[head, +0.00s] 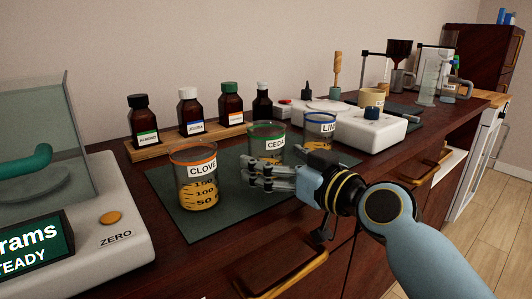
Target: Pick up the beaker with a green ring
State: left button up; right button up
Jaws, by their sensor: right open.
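The beaker with a green ring (267,135), labelled as cedar, stands upright on a dark mat (228,215) in the head view. My right gripper (247,174) is open, in front of this beaker and low over the mat. Its fingers point left and cover the beaker's lower part. I cannot tell whether they touch it. A beaker with an orange ring (198,190), labelled CLOVE, stands to the left, close to the fingertips. A beaker with a blue ring (320,120) stands behind to the right, its lower part partly hidden by the gripper. My left gripper is not in view.
A scale (120,255) with a glass shield stands at the left. Several dark bottles (190,112) stand on a wooden rack behind the mat. A white device (370,130) stands to the right.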

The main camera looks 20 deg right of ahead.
jog(key=shift+w+a, duration=0.25)
jog(key=shift+w, duration=0.45)
jog(key=shift+w+a+f, duration=0.1)
jog(key=shift+w, duration=0.15)
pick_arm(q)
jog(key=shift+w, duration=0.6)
pick_arm(e)
jog(key=c, duration=1.7)
